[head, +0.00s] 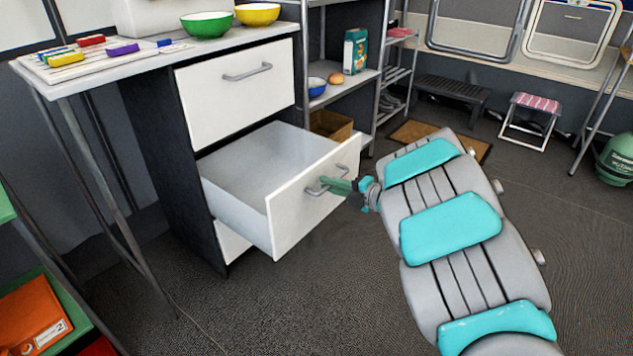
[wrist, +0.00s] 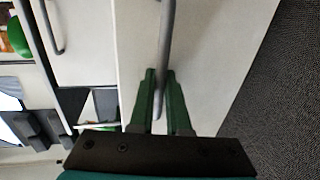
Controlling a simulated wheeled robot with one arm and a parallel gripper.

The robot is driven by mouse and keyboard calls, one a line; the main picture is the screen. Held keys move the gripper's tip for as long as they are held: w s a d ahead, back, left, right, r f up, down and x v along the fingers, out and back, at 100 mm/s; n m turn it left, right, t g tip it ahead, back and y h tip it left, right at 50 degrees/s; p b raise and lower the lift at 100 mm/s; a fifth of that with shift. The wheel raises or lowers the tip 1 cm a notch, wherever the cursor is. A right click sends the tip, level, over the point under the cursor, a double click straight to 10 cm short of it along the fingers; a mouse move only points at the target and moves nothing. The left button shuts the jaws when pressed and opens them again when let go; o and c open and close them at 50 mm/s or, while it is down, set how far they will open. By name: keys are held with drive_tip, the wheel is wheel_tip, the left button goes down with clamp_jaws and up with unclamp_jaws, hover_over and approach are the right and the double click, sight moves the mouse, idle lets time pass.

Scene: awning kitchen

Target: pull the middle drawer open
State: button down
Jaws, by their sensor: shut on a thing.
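The middle drawer (head: 262,172) is white and stands well out of the dark-sided cabinet (head: 160,160); its inside looks empty. Its front (head: 292,212) carries a grey bar handle (head: 314,190). My gripper (head: 335,186) is at that handle, its green fingers shut on it. In the wrist view, the handle (wrist: 166,60) passes between the two green fingers of my gripper (wrist: 160,90). The top drawer (head: 240,90) is shut above, with its own grey handle. The lowest drawer (head: 233,243) is mostly hidden behind the open one.
A green bowl (head: 207,25) and a yellow bowl (head: 257,14) stand on the worktop. A metal shelf rack (head: 345,82) stands right of the cabinet, with a cardboard box (head: 330,125) low on it. The dark floor (head: 290,300) in front is clear.

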drive_tip(key=shift+s+d+f, duration=0.1)
drive_tip(key=shift+s+d, duration=0.4)
drive_tip(key=shift+d, duration=0.1)
drive_tip(key=c, duration=0.9)
unclamp_jaws()
drive_tip(key=shift+v, duration=3.85)
